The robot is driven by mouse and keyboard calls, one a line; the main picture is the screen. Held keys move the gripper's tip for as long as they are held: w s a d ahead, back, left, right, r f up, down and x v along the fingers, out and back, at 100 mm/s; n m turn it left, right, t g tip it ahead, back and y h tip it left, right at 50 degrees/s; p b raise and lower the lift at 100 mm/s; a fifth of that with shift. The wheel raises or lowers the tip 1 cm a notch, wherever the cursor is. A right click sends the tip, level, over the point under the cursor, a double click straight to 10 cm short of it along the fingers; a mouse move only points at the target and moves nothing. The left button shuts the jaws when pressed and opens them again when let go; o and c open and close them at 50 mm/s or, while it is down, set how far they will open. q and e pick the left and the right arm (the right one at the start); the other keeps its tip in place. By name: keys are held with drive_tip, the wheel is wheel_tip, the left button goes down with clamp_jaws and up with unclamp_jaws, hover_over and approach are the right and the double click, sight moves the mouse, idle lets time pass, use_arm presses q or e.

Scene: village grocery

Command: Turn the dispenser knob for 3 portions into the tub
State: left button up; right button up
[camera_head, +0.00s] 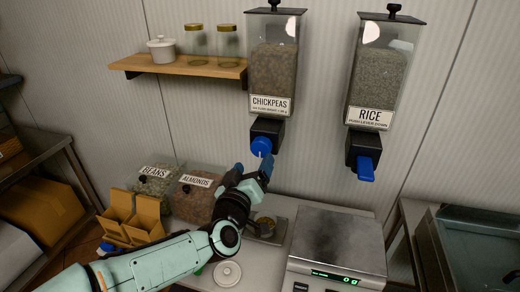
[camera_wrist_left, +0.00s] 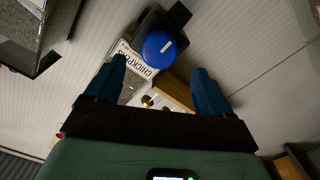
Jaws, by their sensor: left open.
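The chickpeas dispenser (camera_head: 273,70) hangs on the wall, with a round blue knob (camera_head: 261,146) on its black outlet. In the wrist view the knob (camera_wrist_left: 159,49) shows ahead of my fingers, its white mark tilted. My left gripper (camera_head: 254,168) is just below the knob in the head view. It is open and empty, its blue fingers (camera_wrist_left: 158,82) apart with the knob beyond them; contact does not show. A small container (camera_head: 266,224), perhaps the tub, stands on the counter under the outlet, partly hidden by my gripper; its contents are unclear. My right gripper is out of view.
A rice dispenser (camera_head: 376,85) with a blue lever hangs to the right. A scale (camera_head: 338,240) reading 0 stands below. Bins labelled beans (camera_head: 160,182) and almonds (camera_head: 194,200) stand left. A white lid (camera_head: 228,273) lies on the counter. A shelf (camera_head: 190,66) holds jars.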

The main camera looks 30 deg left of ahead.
sight(260, 151)
use_arm(q)
drive_tip(key=p+x, duration=0.1)
drive_tip(key=x, duration=0.6)
drive_tip(key=shift+w, duration=0.15)
drive_tip(key=c, duration=1)
